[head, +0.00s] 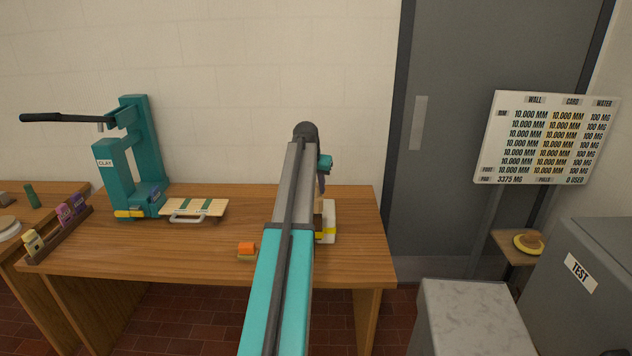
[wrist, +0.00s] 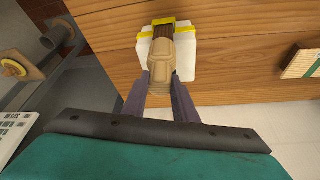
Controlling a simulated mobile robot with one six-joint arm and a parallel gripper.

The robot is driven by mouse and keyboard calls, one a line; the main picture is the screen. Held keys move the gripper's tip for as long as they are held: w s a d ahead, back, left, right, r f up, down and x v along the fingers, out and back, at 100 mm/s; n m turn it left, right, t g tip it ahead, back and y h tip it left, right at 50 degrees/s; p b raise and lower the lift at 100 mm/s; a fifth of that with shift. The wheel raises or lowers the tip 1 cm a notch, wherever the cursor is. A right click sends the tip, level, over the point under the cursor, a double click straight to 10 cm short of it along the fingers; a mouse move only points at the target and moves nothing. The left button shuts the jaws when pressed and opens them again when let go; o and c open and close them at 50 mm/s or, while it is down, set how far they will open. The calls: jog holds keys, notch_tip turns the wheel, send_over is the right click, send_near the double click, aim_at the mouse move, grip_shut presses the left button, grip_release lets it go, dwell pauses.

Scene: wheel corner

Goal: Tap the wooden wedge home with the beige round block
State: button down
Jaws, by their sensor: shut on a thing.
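My gripper (wrist: 161,88) is shut on the beige round block (wrist: 160,70), with one finger on each side of it. In the wrist view the block is over a white plate (wrist: 186,52) with yellow strips, at the table edge. A dark brown wooden piece (wrist: 164,32), apparently the wedge, lies just beyond the block. The block covers part of it, so I cannot tell whether they touch. In the head view my arm hides most of this; the white plate (head: 330,212) shows to its right, and a finger (head: 321,183) shows above it.
A teal press (head: 122,165) with a black lever stands at the table's left. A pale slatted board (head: 194,207) is beside it. An orange-topped block (head: 247,249) sits near the front edge.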

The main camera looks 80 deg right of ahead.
notch_tip(320, 180, down, 2)
jog(key=shift+r+p, duration=0.75)
jog(key=shift+r, duration=0.7)
jog(key=shift+r, duration=0.1)
jog(key=shift+r+p, duration=0.65)
jog(key=shift+r, duration=0.65)
notch_tip(320, 180, down, 6)
jog(key=shift+b, duration=1.15)
jog(key=shift+r+p, duration=0.8)
jog(key=shift+r, duration=0.7)
